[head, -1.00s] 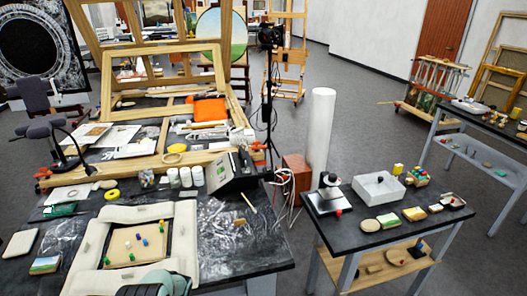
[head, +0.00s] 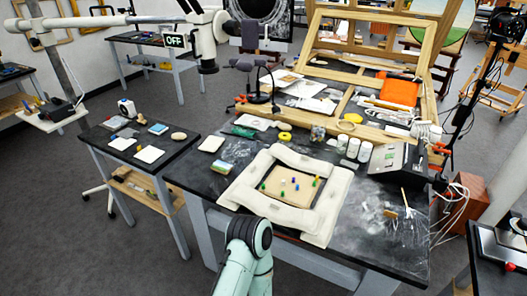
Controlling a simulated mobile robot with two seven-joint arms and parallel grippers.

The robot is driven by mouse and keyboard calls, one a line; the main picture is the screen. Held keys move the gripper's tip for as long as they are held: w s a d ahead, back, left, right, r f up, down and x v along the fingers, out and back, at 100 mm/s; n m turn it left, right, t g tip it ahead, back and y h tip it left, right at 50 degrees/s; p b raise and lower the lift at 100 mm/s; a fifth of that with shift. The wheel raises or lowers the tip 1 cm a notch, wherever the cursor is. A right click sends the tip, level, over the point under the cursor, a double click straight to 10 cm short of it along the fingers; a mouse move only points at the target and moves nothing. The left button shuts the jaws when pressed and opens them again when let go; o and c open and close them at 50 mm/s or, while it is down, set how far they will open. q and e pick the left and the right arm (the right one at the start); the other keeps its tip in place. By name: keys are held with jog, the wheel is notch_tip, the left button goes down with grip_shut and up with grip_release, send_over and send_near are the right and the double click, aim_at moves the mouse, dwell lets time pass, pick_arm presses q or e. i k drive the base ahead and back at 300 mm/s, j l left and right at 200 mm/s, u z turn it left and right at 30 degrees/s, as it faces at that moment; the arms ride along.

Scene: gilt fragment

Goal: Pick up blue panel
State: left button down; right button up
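A small flat light-blue panel (head: 158,128) lies on the dark top of the small side table (head: 185,150) at the left, towards its back edge. It looks like the blue panel, but it is small in the picture. Two white panels, one of them (head: 149,154), lie in front of it. A teal part of my own arm rises at the bottom middle, in front of the large table. No fingertips of either gripper show, and nothing of mine is near the light-blue panel.
The large black table (head: 385,225) carries a cream padded frame (head: 325,218) around a board with several coloured pegs, plus jars and wooden frames. Grey floor (head: 60,220) is free left of the side table.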

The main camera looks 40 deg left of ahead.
aim_at(222, 167)
jog(key=u, duration=1.85)
jog(key=i+j+z, duration=0.1)
jog(key=j, duration=0.2)
jog(key=i+j+z, duration=0.25)
jog(key=j, duration=0.4)
jog(key=i+j+z, duration=0.15)
jog(key=j, duration=0.2)
